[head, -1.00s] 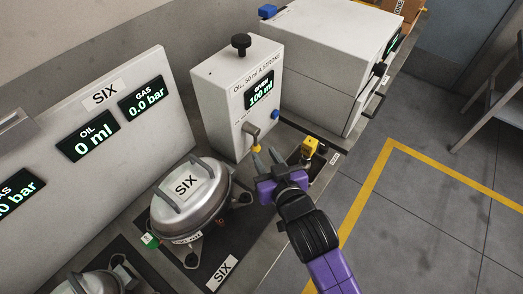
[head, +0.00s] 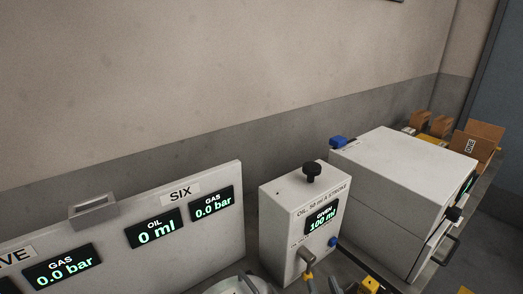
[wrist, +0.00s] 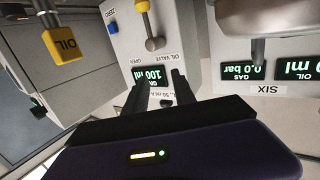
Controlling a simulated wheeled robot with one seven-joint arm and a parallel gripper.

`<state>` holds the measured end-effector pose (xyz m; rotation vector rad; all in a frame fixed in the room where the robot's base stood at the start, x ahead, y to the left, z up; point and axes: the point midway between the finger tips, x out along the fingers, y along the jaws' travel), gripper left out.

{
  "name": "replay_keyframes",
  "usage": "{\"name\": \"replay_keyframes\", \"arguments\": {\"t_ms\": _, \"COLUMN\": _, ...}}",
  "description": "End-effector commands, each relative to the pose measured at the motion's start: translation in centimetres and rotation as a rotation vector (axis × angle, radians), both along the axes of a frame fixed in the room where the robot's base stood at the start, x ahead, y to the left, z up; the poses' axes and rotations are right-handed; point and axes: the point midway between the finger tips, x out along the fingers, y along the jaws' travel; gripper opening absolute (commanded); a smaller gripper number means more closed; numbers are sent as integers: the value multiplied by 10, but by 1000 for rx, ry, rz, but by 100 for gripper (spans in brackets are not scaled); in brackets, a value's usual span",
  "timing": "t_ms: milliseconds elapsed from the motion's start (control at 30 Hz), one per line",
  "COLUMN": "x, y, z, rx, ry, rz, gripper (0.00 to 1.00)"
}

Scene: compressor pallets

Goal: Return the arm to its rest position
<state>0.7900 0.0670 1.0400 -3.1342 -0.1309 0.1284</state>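My gripper (wrist: 159,88) shows in the wrist view with its two dark fingers apart and nothing between them. It points toward the white oil dispenser (wrist: 117,40), whose display reads 100 ml; the distance is hard to judge. In the head view the dispenser (head: 282,215) stands upright at lower centre, with a black knob on top. Most of my arm is below the head view's edge; a small grey tip at the bottom may be a finger.
The panel (head: 110,240) marked SIX, reading 0 ml and 0.0 bar, stands left of the dispenser. A white cabinet (head: 400,170) stands to the right, with cardboard boxes (head: 477,145) beyond. A yellow OIL block (wrist: 62,42) hangs at the wrist view's upper left.

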Motion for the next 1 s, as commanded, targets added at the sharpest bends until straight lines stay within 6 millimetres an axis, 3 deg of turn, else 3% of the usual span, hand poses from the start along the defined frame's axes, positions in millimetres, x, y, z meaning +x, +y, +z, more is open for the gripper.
{"name": "replay_keyframes", "arguments": {"t_ms": 400, "x": -143, "y": -32, "z": -2, "rx": 17, "ry": -66, "rz": -29, "gripper": 32}}
{"name": "replay_keyframes", "arguments": {"t_ms": 700, "x": -246, "y": -56, "z": 1, "rx": 6, "ry": 3, "rz": -67, "gripper": 32}}
{"name": "replay_keyframes", "arguments": {"t_ms": 900, "x": -297, "y": -65, "z": -8, "rx": -6, "ry": 112, "rz": -80, "gripper": 32}}
{"name": "replay_keyframes", "arguments": {"t_ms": 1000, "x": -313, "y": -67, "z": -14, "rx": -12, "ry": 159, "rz": -83, "gripper": 32}}
